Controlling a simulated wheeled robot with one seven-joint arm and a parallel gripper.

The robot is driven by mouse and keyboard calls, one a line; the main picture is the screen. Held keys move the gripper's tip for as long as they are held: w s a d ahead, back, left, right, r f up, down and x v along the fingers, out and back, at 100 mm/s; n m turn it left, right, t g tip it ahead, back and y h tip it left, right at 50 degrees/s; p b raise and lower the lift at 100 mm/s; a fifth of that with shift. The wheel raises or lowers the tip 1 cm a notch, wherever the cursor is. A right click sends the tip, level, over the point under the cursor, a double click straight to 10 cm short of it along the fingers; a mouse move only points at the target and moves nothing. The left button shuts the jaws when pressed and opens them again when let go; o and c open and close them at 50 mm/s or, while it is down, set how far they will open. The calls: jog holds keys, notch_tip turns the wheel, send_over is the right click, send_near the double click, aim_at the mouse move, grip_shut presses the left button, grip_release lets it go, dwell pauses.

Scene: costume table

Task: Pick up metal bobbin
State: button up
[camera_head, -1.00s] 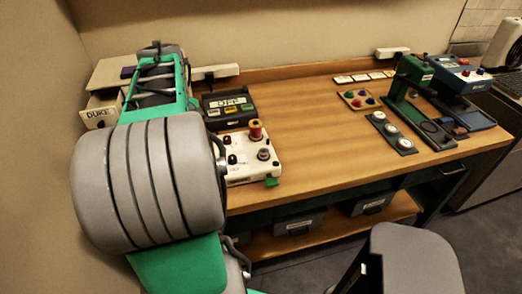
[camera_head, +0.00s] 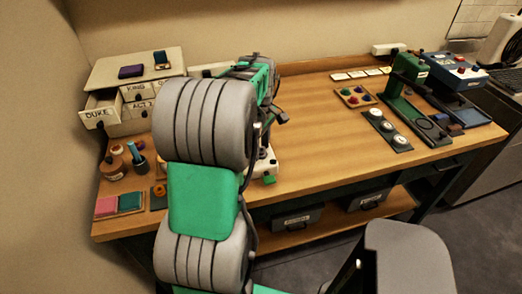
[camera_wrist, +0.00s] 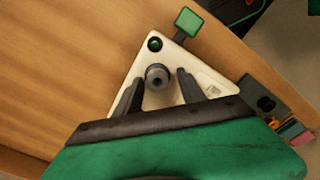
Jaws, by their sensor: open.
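The metal bobbin (camera_wrist: 157,76) is a small grey cylinder with a dark centre hole. In the wrist view it stands on a white, roughly triangular plate (camera_wrist: 185,62). My gripper (camera_wrist: 160,74) is open, with one dark finger on each side of the bobbin. A gap shows beside each finger, and I cannot tell the height of the fingertips above the plate. In the head view my arm covers most of the white unit (camera_head: 268,162), and I cannot clearly make out the bobbin there.
A green-ringed dark knob (camera_wrist: 154,44) and a green block (camera_wrist: 188,21) sit close to the bobbin. In the head view, drawers (camera_head: 135,95) stand at the left. A green machine (camera_head: 408,80) and a dial strip (camera_head: 386,130) stand at the right. The table's middle is clear.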

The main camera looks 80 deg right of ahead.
grip_shut()
dwell(0.3)
dwell(0.3)
